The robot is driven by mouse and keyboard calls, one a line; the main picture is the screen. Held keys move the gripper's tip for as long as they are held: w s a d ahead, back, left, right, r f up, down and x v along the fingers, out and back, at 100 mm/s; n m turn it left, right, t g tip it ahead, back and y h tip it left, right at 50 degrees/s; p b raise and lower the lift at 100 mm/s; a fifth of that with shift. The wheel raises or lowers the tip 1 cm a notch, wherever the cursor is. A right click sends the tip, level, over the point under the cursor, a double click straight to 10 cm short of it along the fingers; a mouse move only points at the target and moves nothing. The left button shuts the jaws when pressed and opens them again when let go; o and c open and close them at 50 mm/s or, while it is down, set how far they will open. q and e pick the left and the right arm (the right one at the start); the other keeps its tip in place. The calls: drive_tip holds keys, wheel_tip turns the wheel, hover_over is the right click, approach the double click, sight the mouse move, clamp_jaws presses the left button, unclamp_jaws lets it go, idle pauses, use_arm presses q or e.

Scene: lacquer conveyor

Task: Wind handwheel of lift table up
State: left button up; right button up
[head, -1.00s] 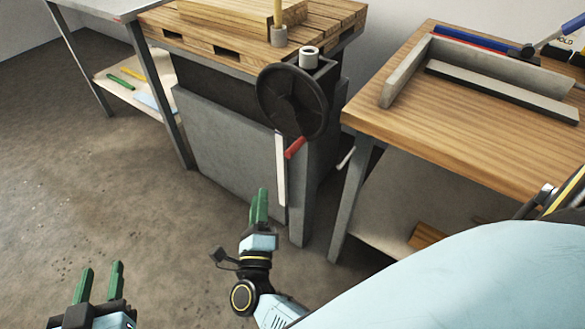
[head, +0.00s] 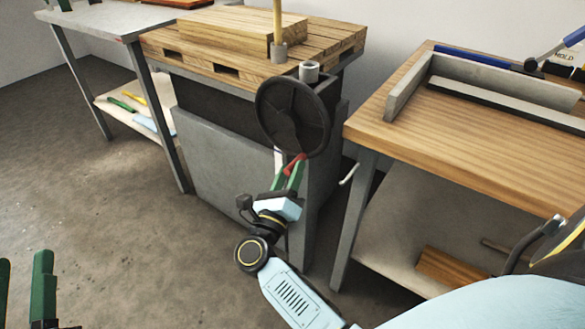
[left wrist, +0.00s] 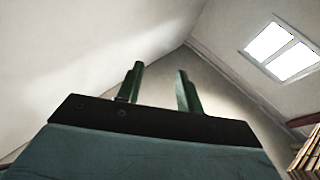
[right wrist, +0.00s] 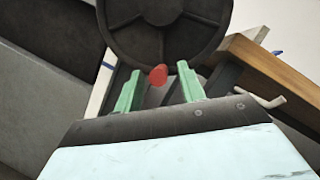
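The black handwheel (head: 293,117) is on the front of the lift table (head: 225,150), with its red crank handle (head: 295,163) at the bottom of the rim. My right gripper (head: 289,174) is just below the wheel, its green fingertips at the red handle. In the right wrist view the fingers (right wrist: 157,85) are spread apart, with the red handle (right wrist: 158,75) between their tips and a gap on each side. My left gripper (head: 25,285) is low at the left edge. The left wrist view shows its fingers (left wrist: 157,88) apart with nothing between them.
A wooden workbench (head: 455,160) stands close to the right of the lift table. A grey metal table (head: 100,22) stands at the left. Wooden boards (head: 240,28) lie on the lift table top. The floor (head: 110,220) in front is clear.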

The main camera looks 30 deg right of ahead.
drive_tip(key=shift+x, duration=1.05)
clamp_jaws()
